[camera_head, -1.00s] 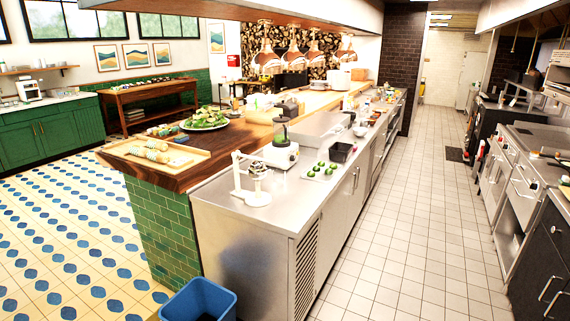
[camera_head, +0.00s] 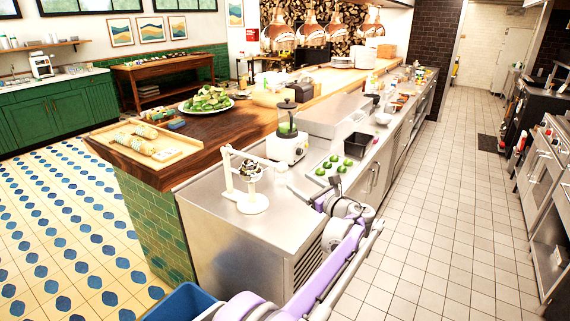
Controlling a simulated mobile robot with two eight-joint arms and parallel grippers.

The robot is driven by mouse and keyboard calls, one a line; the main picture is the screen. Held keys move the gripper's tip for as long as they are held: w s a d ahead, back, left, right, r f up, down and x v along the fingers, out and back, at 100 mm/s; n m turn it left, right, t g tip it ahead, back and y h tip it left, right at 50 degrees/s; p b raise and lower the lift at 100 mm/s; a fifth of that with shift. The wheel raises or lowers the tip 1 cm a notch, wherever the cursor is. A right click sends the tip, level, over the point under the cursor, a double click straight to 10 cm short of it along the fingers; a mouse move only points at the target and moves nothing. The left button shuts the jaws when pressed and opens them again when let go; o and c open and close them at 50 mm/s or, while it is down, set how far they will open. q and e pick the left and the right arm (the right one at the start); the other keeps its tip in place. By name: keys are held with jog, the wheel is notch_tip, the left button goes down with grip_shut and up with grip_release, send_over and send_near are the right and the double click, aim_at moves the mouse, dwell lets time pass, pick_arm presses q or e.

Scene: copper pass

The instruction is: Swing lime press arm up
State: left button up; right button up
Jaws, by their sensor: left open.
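The white lime press (camera_head: 229,172) stands upright near the front end of the steel counter (camera_head: 215,205). Its arm runs from the top of the post rightward and slightly down, over the dark cup and round white base. My left arm reaches in from the bottom of the view, purple and grey. My left gripper (camera_head: 312,188) is open above the counter, to the right of the press and apart from it. It is small and partly hidden by its own wrist, so its fingertips are hard to make out. My right gripper is out of view.
A blender (camera_head: 287,138) stands behind the press. A tray of several limes (camera_head: 338,166) lies behind my gripper. A wooden board with rolls (camera_head: 150,147) is at the left on the wooden top. A blue bin (camera_head: 180,302) stands below.

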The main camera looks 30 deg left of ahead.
aim_at(286, 170)
pick_arm(q)
jog(key=x, duration=0.3)
jog(key=p+x, duration=0.1)
jog(key=x, duration=0.7)
jog(key=shift+d+r+p, duration=0.1)
jog(key=shift+r+p, duration=0.15)
jog(key=shift+p, duration=0.1)
grip_shut()
dwell(0.9)
